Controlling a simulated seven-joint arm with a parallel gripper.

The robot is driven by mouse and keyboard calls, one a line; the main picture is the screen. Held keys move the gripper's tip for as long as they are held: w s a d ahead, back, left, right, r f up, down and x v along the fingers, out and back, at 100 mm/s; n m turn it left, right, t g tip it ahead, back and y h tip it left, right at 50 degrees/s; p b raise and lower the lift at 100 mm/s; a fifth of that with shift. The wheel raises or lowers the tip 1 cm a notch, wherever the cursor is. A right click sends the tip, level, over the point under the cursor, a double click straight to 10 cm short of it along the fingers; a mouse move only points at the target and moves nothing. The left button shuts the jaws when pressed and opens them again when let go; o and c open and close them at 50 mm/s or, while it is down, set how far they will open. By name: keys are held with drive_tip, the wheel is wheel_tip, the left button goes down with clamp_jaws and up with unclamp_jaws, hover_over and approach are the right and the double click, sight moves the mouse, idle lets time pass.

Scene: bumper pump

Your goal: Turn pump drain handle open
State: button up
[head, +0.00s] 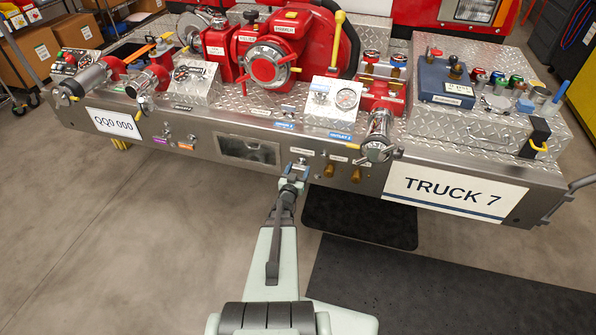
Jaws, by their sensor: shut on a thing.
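My gripper (297,168) is at the front face of the metal bumper (372,178), just right of the dark rectangular window. Its jaws are shut on a small part there, just below a small white label (302,151). This part appears to be the pump drain handle (301,161). The jaws cover most of it, so its angle cannot be told. The label's text is too small to read.
Brass fittings (356,174) stick out just right of my gripper. A silver capped outlet (377,140) overhangs farther right. The red pump (275,55) and gauges stand on top of the bumper. The floor left of my arm is clear; black mats (360,218) lie right.

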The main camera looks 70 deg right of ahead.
drive_tip(key=c, duration=0.3)
drive_tip(key=shift+w+n, duration=0.1)
drive_tip(key=shift+n, duration=2.3)
drive_tip(key=o, duration=1)
drive_tip(key=shift+o, duration=0.2)
drive_tip(key=a, duration=1.3)
drive_tip(key=shift+a, duration=0.4)
